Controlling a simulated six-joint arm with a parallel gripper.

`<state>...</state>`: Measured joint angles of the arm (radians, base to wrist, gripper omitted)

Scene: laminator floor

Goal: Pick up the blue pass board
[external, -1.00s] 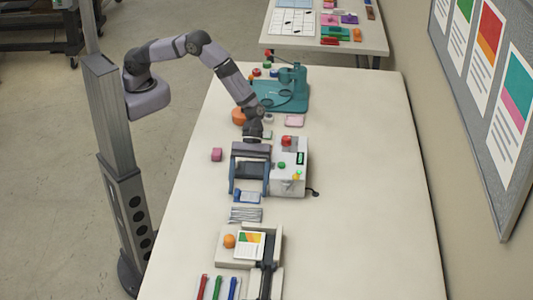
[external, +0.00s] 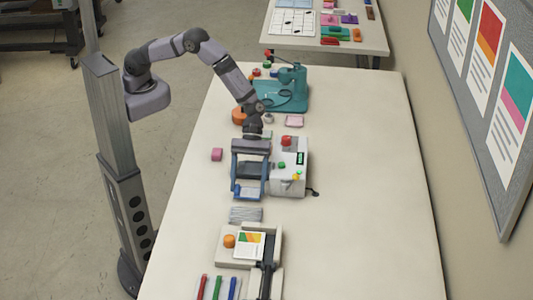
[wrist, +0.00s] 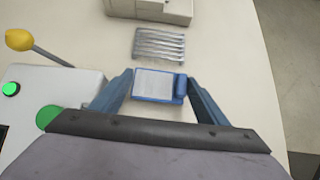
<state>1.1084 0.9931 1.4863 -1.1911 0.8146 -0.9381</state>
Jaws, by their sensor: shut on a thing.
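The blue pass board (external: 247,192), a small blue-edged board with a pale face, is between the finger ends of my gripper (external: 249,190) in the external view. In the wrist view the board (wrist: 156,84) sits between the two blue fingers of my gripper (wrist: 157,88), with a blue rolled edge at its right side. My gripper is shut on it. I cannot tell clearly how far it is above the table.
A white machine (external: 290,172) with a red top and green buttons stands close to my gripper's right. The table's right side is clear.

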